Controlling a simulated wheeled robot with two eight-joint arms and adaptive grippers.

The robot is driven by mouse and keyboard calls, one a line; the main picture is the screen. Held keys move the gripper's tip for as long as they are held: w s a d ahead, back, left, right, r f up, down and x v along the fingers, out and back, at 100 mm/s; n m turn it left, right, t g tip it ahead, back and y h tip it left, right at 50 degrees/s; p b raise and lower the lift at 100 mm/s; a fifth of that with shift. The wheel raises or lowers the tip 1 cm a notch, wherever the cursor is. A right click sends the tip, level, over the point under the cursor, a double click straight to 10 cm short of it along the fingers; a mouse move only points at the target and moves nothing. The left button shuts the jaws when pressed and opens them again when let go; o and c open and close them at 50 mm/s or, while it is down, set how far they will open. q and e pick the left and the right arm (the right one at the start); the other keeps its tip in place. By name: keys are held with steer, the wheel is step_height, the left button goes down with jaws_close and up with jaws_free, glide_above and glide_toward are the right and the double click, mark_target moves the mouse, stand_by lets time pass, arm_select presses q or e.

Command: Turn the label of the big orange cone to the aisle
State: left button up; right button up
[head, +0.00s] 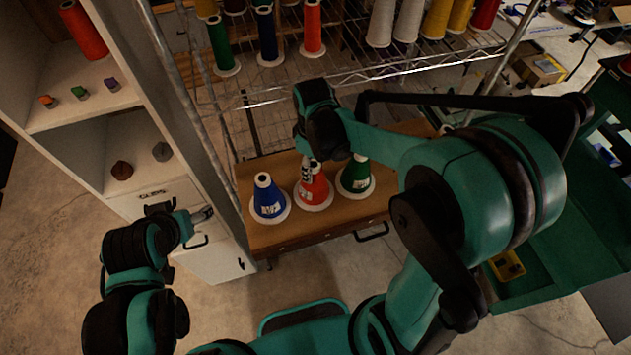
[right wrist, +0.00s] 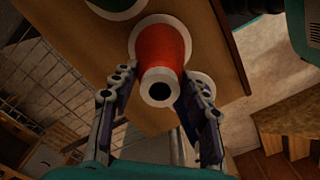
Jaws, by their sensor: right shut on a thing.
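The orange-red cone (head: 316,190) stands upright on a wooden top (head: 262,236), between a blue cone (head: 266,196) and a green cone (head: 354,177). A pale label patch shows low on its front in the head view. My right gripper (head: 308,170) reaches down on it from above and is shut on it. In the right wrist view the orange cone (right wrist: 165,45) sits between the two fingers (right wrist: 160,82), its open tip facing the camera; no label shows there. My left gripper (head: 204,215) is near the drawer marked CLIPS; its finger gap is unclear.
A wire rack (head: 390,66) with several thread cones stands behind the wooden top. A pale shelf cabinet (head: 60,110) is at left, and a green cart (head: 590,225) at right. The blue and green cones stand close beside the orange one. Bare floor lies in front.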

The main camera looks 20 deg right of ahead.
steer(key=n, duration=0.6)
steer(key=shift+n+b, duration=0.3)
steer(key=shift+b, duration=0.1)
steer(key=n, duration=0.5)
steer(key=shift+n, duration=0.4)
steer(key=shift+f+b, duration=0.2)
steer(key=shift+b, duration=0.3)
steer(key=o, duration=1.2)
steer(key=shift+c, duration=0.2)
step_height(320, 180, up, 12)
